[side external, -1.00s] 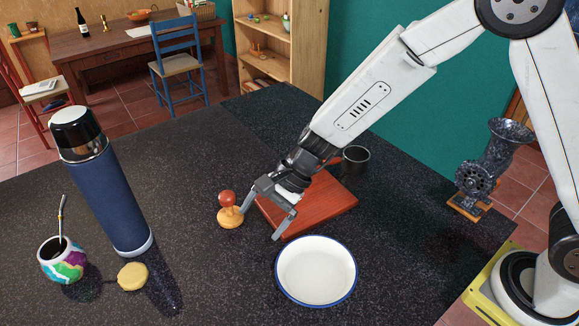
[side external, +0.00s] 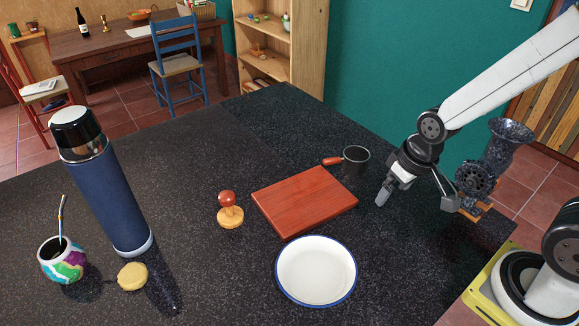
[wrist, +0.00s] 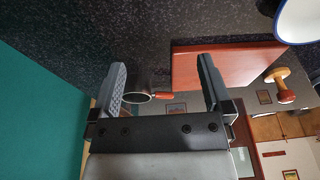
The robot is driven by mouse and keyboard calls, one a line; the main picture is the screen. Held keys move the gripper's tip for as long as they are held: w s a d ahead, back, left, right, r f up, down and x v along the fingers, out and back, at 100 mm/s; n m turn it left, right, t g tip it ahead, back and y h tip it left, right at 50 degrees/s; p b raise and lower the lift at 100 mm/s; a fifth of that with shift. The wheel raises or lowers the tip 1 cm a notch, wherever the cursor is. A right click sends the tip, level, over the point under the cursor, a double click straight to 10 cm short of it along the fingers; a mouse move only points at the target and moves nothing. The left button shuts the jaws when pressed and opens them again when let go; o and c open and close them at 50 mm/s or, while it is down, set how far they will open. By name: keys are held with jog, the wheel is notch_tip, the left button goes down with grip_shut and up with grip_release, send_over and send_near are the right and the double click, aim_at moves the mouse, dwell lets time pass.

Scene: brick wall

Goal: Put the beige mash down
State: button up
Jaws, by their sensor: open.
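A small press-like piece (side external: 230,212) with a beige round base and a red knob stands upright on the dark speckled counter, left of the red board. It also shows at the right in the wrist view (wrist: 281,86). A flat beige round piece (side external: 132,276) lies in front of the blue flask; I cannot tell which of the two is the beige mash. My gripper (side external: 415,200) is open and empty at the right, over the counter between the dark pot and the grinder. Its two fingers are spread in the wrist view (wrist: 162,66), apart from both pieces.
A tall flask (side external: 106,194) and painted gourd (side external: 63,262) stand left. A grinder (side external: 487,168) is close to my gripper.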

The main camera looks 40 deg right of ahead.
jog(key=shift+s+d, duration=0.2)
jog(key=shift+d, duration=0.05)
jog(key=shift+r, duration=0.15)
